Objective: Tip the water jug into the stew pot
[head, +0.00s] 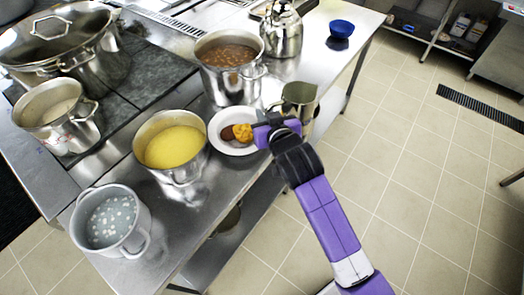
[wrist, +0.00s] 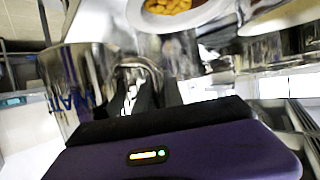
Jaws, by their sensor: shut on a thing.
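The water jug (head: 303,98) is a metal jug at the counter's right edge in the head view, mouth up and roughly upright. In the wrist view the jug (wrist: 78,75) shows blue lettering, partly hidden. My gripper (head: 278,122) is shut on the jug's handle; the wrist view shows the dark fingers (wrist: 140,97) at the handle. I cannot tell whether the jug touches the counter. A steel pot of brown, chunky stew (head: 229,88), the likely stew pot, stands behind and left of the jug, apart from it.
A white plate of food (head: 217,140) lies left of my gripper. A yellow-filled pot (head: 180,174), a grey pot (head: 132,238), a smaller pot (head: 72,135) and a lidded stockpot (head: 100,62) stand further left. A kettle (head: 283,38) and blue bowl (head: 341,29) are behind. Open floor lies right.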

